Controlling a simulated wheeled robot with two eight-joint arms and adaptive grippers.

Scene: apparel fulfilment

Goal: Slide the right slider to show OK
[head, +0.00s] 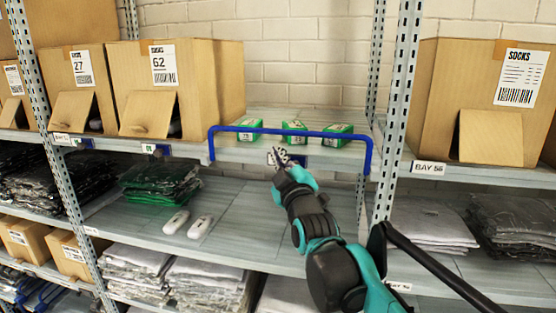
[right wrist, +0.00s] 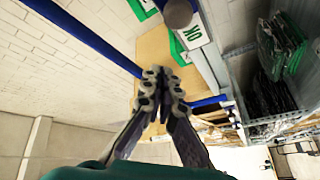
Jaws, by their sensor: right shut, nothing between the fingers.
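In the right wrist view the white plate (right wrist: 194,36) shows the letters OK, seen sideways, next to a grey round knob (right wrist: 178,12). My right gripper (head: 277,154) is at the plate in the head view and partly covers it. It also shows in the right wrist view (right wrist: 163,76), fingers together and empty. I cannot tell whether its tips touch the slider. My left gripper is not in view.
A blue rail (head: 330,134) runs across the shelf front, with several green boxes (head: 290,127) behind it. Cardboard boxes (head: 150,82) stand left and a SOCKS box (head: 480,100) right. Another slider (head: 149,149) sits further left. A metal upright (head: 392,120) stands right of my gripper.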

